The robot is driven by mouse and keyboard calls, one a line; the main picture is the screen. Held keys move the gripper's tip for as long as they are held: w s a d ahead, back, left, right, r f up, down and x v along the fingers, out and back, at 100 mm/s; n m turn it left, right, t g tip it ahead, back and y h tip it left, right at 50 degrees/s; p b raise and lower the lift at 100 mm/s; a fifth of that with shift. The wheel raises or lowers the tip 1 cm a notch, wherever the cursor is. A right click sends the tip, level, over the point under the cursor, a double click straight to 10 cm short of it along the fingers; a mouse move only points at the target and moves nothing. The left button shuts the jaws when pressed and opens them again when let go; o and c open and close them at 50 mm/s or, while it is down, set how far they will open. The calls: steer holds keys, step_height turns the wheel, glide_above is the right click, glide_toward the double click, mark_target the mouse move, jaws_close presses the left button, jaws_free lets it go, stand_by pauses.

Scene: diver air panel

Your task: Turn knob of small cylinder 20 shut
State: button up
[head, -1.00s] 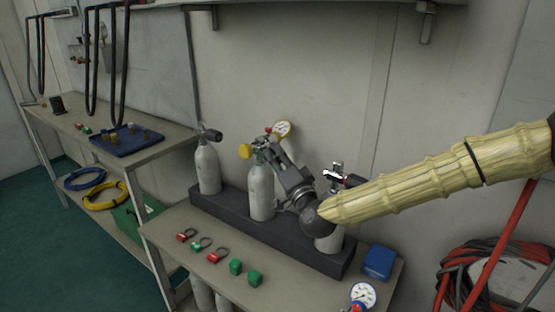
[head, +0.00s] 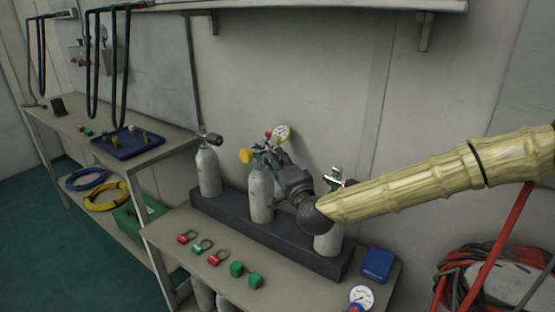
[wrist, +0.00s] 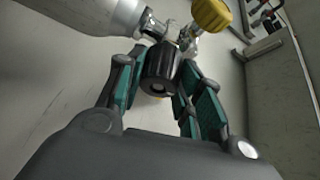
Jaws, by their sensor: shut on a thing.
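Three pale grey cylinders stand upright in a dark rack: a left one (head: 208,172), a middle one (head: 260,196) and a right one (head: 328,242) partly behind my arm. I cannot read a number 20 on any. My gripper (head: 273,160) is at the valve of the middle cylinder, which lies across the top left of the wrist view (wrist: 95,14). In the wrist view my fingers sit on either side of a black knob (wrist: 160,68) and are shut on it. The valve also carries a yellow knob (head: 246,156), outside my fingers (wrist: 211,14).
A white-faced gauge (head: 282,132) stands behind the middle valve. The dark rack (head: 292,245) sits on a bench with red and green fittings (head: 237,268), a blue box (head: 377,263) and another gauge (head: 361,297). The wall is close behind.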

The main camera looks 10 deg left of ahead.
steer(key=m+g+h+p, duration=0.1)
steer(key=m+p, duration=0.1)
steer(key=m, duration=0.1)
steer(key=shift+d+r, duration=0.1)
steer(key=m+g+p, duration=0.2)
steer(key=m, duration=0.2)
steer(key=shift+g, duration=0.3)
steer(key=m+g+p, duration=0.2)
steer(key=m+p, duration=0.1)
steer(key=shift+m+g, duration=0.3)
steer(key=shift+m+g+y+p, duration=0.3)
steer(key=shift+m+g+p, duration=0.55)
steer(key=shift+m, duration=0.15)
steer(key=shift+f, duration=0.2)
steer(key=o, duration=1)
steer(key=shift+r, duration=0.1)
